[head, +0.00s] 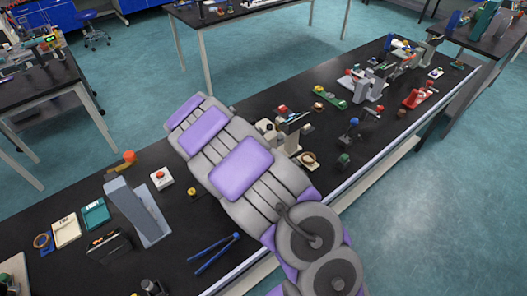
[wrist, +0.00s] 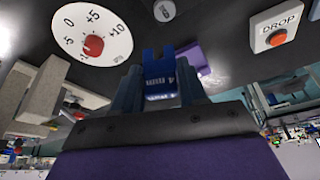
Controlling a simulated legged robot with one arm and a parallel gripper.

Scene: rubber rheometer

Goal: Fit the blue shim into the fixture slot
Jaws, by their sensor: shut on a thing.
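In the wrist view my gripper (wrist: 160,88) is shut on the blue shim (wrist: 158,66). The shim stands out beyond the fingers, with two prongs and a notch at its far end and pale marks on its face. A small purple piece (wrist: 192,56) shows just behind and right of it. Light grey blocks (wrist: 36,90) stand apart at the left; I cannot tell if they are the fixture, and no slot is clear. In the head view my arm covers the middle of the bench, and the shim and fingertips are hidden.
A white dial (wrist: 93,38) with a red knob is left of the shim, and a DROP button box (wrist: 280,32) is right. In the head view, a grey angled block (head: 138,212), a red-button box (head: 161,179) and blue-handled pliers (head: 213,252) lie on the black bench.

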